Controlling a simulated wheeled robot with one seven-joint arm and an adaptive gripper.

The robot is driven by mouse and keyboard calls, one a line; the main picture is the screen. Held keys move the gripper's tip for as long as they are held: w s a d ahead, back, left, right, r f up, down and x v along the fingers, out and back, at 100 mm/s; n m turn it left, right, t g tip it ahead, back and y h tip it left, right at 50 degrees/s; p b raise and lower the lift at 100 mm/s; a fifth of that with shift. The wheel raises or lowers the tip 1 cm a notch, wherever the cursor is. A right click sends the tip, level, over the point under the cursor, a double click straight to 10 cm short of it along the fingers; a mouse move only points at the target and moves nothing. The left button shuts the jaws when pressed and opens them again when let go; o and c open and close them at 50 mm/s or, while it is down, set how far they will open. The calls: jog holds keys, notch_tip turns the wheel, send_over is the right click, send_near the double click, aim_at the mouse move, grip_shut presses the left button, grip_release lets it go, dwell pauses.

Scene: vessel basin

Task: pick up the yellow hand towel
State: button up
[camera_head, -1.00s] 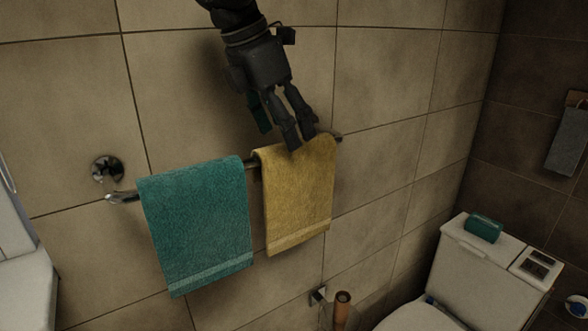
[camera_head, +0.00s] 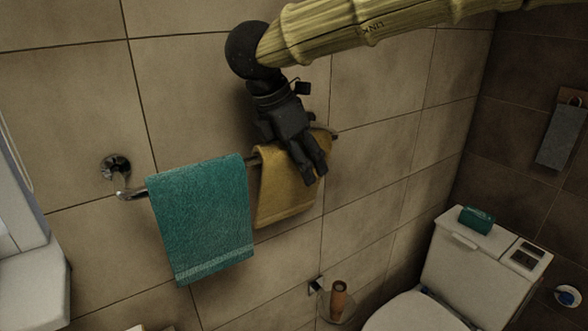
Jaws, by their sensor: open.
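The yellow hand towel (camera_head: 283,199) hangs over the right part of a metal rail on the tiled wall. Its bottom edge is uneven, lower on the left. My gripper (camera_head: 315,174) points down in front of the towel, with its fingers over the towel's upper right part. The fingers overlap the cloth in the picture; I cannot tell if they touch it. My gripper is open. My wrist and gripper hide part of the towel's top and the rail there.
A teal towel (camera_head: 202,222) hangs close on the left on the same rail (camera_head: 131,194). A toilet (camera_head: 462,268) with a teal packet (camera_head: 477,219) on its tank stands at the lower right. A paper holder (camera_head: 338,298) is below on the wall.

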jog(key=shift+s+r, duration=0.2)
jog(key=shift+s, duration=0.1)
jog(key=shift+w+f, duration=0.2)
jog(key=shift+s, duration=0.15)
jog(key=shift+f, duration=0.15)
jog(key=c, duration=1.1)
